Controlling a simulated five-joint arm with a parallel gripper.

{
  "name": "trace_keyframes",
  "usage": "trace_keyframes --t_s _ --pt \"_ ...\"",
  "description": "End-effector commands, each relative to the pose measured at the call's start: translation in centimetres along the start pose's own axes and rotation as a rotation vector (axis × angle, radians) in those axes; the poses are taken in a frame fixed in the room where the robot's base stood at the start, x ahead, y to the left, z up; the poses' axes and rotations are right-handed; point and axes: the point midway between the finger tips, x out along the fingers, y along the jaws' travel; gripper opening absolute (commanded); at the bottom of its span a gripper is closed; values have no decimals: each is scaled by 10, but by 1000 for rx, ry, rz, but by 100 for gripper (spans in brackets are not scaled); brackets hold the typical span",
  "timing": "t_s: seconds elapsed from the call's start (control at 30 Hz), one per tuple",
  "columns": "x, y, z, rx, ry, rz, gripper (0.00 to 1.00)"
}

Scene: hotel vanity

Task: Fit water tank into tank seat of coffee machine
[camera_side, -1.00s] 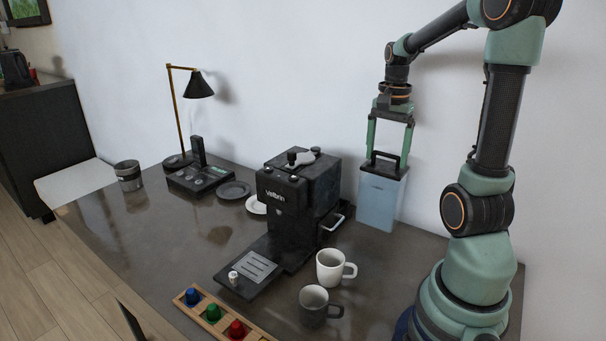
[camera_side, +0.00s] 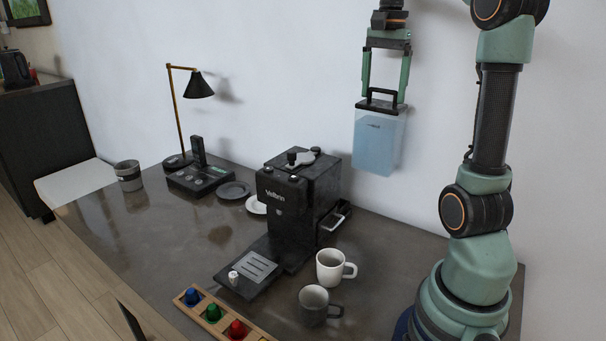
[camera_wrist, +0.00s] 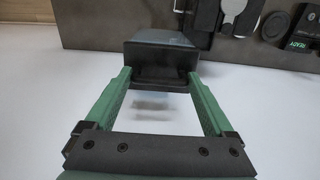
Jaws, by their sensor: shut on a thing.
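The water tank (camera_side: 378,146) is a clear, bluish box with a black lid and a black handle. My gripper (camera_side: 382,103) is shut on the tank's handle and holds the tank upright in the air, clear of the table, to the right of and higher than the coffee machine. The wrist view shows my green fingers (camera_wrist: 160,84) on either side of the black handle, with the tank's lid (camera_wrist: 158,40) beyond. The black coffee machine (camera_side: 290,205) stands on the table. Its tank seat (camera_side: 342,214) appears to be the bracket low on its right side; the inside is hidden.
A white mug (camera_side: 330,268) and a dark mug (camera_side: 314,306) stand in front of the machine. A wooden holder (camera_side: 222,322) with coloured capsules lies at the front edge. A lamp (camera_side: 198,86), a black dock (camera_side: 200,180) and plates (camera_side: 234,190) are at the left. The wall is close behind.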

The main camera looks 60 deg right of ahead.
Motion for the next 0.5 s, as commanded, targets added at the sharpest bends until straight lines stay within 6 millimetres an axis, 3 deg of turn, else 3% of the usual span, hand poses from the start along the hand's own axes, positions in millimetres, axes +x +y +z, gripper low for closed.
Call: trace_keyframes --t_s 0.3,0.5 --pt "44 -79 -8 -5 -2 2 0" --pt "71 -116 -5 -3 -1 1 0"
